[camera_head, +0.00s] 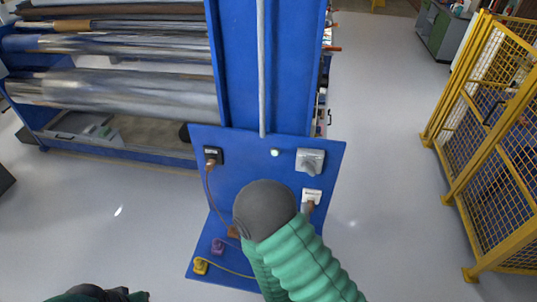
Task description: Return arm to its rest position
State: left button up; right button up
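My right arm, in a green ribbed sleeve (305,267), reaches up from the bottom of the head view. The arm covers part of the panel's lower half. At the bottom left edge a dark part of my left arm (95,293) shows, mostly cut off. Its gripper state cannot be made out.
Yellow (201,266) and purple (217,246) plugs sit low. Film rollers (120,92) stand left, a yellow fence (490,130) right. Floor between is clear.

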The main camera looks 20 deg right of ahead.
jog(key=a+f+m+g+y+b, duration=0.1)
jog(key=a+f+g+y+b, duration=0.15)
jog(key=f+b, duration=0.3)
jog(key=w+a+f+m+g+y+b, duration=0.1)
jog(key=a+f+g+y+b, duration=0.2)
jog(key=f, duration=0.4)
jog(key=a+f+m+g+y+b, duration=0.1)
jog(key=f+g+y+b, duration=0.15)
jog(key=f+b, duration=0.4)
jog(key=s+d+f+g+y+b, duration=0.1)
jog(key=s+f+g+b, duration=0.2)
jog(key=s, duration=0.8)
jog(key=shift+s+d+g+b, duration=0.2)
jog(key=shift+s+g+b, duration=0.05)
jog(key=shift+g+b, duration=0.65)
